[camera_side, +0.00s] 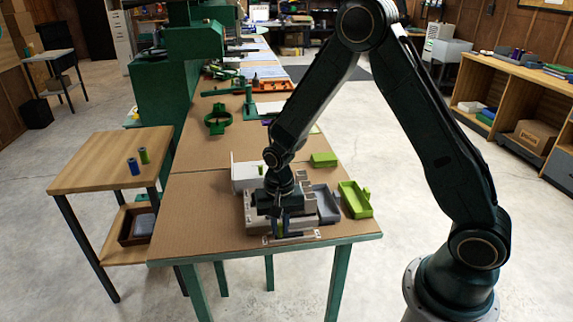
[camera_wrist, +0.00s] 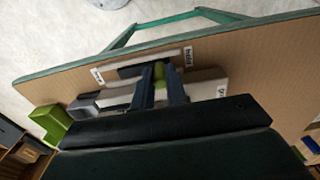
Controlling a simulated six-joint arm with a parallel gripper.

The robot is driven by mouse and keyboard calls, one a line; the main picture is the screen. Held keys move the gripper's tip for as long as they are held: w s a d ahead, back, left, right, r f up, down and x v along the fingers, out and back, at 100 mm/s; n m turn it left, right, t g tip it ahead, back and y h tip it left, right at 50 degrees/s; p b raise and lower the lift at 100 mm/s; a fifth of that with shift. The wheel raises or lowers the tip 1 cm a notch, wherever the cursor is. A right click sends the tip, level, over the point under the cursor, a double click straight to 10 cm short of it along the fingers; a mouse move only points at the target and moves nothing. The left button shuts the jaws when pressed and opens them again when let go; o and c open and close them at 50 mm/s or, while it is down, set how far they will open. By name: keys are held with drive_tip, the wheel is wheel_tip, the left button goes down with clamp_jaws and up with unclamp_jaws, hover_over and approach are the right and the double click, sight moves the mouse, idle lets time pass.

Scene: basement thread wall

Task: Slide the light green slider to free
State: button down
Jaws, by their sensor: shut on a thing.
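The light green slider (camera_wrist: 159,72) shows as a small rounded knob between the two fingers of my gripper (camera_wrist: 160,86) in the wrist view. My gripper is shut on it. In the side view my gripper (camera_side: 281,226) points down at the front of a grey-beige fixture (camera_side: 250,208) near the table's front edge. There the slider is mostly hidden by the fingers. How far along its slot it stands, I cannot tell.
Right of the fixture are a grey tray (camera_side: 325,203) and an open light green bin (camera_side: 355,200). A light green box (camera_side: 323,160) and a white box (camera_side: 246,177) stand behind. The brown tabletop (camera_side: 200,215) is clear to the left.

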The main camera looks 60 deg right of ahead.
sight(289, 234)
drive_tip(key=shift+s+d, duration=0.8)
drive_tip(key=shift+d, duration=0.05)
drive_tip(key=c, duration=1.4)
unclamp_jaws()
drive_tip(key=shift+r, duration=0.1)
drive_tip(key=shift+r, duration=2.9)
drive_tip(key=shift+r, duration=0.15)
drive_tip(key=shift+r, duration=1.85)
